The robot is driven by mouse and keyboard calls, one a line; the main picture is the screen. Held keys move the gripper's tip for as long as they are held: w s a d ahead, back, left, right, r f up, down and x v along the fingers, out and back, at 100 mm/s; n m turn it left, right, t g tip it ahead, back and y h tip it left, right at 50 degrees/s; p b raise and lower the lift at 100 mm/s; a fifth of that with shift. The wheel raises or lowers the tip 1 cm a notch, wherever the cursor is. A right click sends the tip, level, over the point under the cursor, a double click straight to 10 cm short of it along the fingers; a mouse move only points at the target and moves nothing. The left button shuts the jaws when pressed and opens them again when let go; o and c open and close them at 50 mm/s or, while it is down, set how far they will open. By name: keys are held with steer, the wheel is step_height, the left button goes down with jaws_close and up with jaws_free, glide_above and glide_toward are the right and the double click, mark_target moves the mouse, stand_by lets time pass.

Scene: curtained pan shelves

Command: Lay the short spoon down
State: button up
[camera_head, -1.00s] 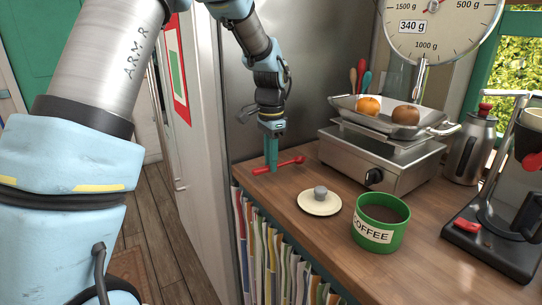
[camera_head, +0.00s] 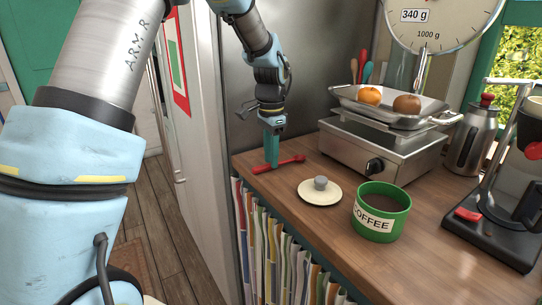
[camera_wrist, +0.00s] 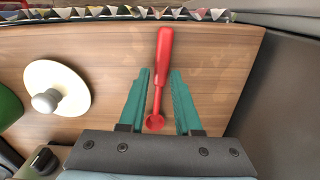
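The short red spoon (camera_head: 285,162) lies on the wooden counter (camera_head: 330,225) near its left end, in front of the metal panel. My gripper (camera_head: 271,162) stands over it with its teal fingers pointing down. In the wrist view, my gripper (camera_wrist: 160,72) is open, with one finger on each side of the spoon (camera_wrist: 158,85). The thick handle reaches past the fingertips and the small bowl is nearer the palm. Gaps show between the spoon and both fingers. I cannot tell whether the fingertips touch the counter.
A cream lid with a grey knob (camera_head: 320,190) lies right of the spoon, beside a green coffee canister (camera_head: 381,211). A scale (camera_head: 375,150) with fruit in its tray stands behind. A steel flask (camera_head: 471,140) and a coffee machine (camera_head: 495,225) are at right.

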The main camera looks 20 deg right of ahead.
steer(key=o, duration=0.6)
steer(key=shift+c, duration=0.2)
step_height(320, 180, up, 11)
steer(key=b, duration=0.2)
steer(key=shift+f, duration=0.1)
stand_by(0.7)
